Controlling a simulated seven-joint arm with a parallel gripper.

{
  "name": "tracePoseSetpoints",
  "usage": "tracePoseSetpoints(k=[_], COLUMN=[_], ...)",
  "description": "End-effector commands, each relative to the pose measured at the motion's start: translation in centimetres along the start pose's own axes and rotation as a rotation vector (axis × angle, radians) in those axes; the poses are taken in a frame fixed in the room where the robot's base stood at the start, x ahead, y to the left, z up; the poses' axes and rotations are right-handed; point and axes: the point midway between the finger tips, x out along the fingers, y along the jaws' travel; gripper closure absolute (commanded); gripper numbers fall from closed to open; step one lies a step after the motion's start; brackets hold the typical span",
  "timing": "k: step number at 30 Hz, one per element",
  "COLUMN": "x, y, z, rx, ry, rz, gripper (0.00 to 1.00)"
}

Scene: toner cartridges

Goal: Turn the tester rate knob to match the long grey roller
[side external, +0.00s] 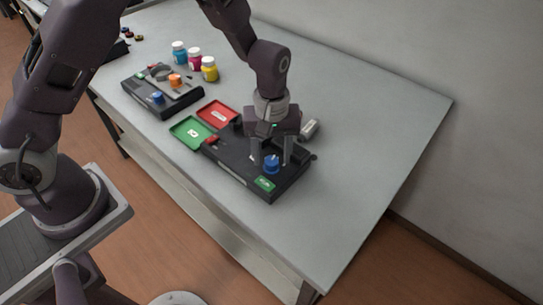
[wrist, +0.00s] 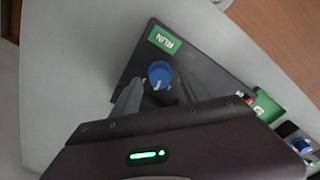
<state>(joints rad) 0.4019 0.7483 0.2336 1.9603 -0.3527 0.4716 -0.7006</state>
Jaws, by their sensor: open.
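The tester (side external: 238,167) is a black box on the grey table, with a green RUN label (side external: 264,184) at its near corner; the label also shows in the wrist view (wrist: 164,40). The blue rate knob (side external: 271,164) stands on the tester's top near that label, with a white pointer line in the wrist view (wrist: 159,72). My gripper (side external: 270,153) is open and points down at the knob, its fingers on either side. I cannot tell whether they touch it. A light grey cylinder (side external: 309,128), perhaps the long grey roller, lies partly hidden behind my gripper.
A red tray (side external: 217,114) and a green tray (side external: 190,131) lie beside the tester. A second black device (side external: 162,90) with blue and orange knobs stands farther left. Blue (side external: 179,52), magenta (side external: 194,59) and yellow (side external: 209,68) bottles stand behind it. The table's right side is clear.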

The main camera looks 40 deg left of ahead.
Motion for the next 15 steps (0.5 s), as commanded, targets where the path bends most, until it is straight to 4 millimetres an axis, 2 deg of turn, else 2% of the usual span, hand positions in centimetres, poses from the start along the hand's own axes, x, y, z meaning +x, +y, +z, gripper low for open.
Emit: tracePoseSetpoints(k=[4, 11, 15], x=[1.33, 1.41, 1.39], y=[-0.06, -0.04, -0.03], z=[-0.01, 0.01, 0.01], rx=[0.001, 0.002, 0.002], ry=[0.000, 0.000, 0.000], rz=[-0.001, 0.000, 0.000], gripper=[0.48, 0.48, 0.76])
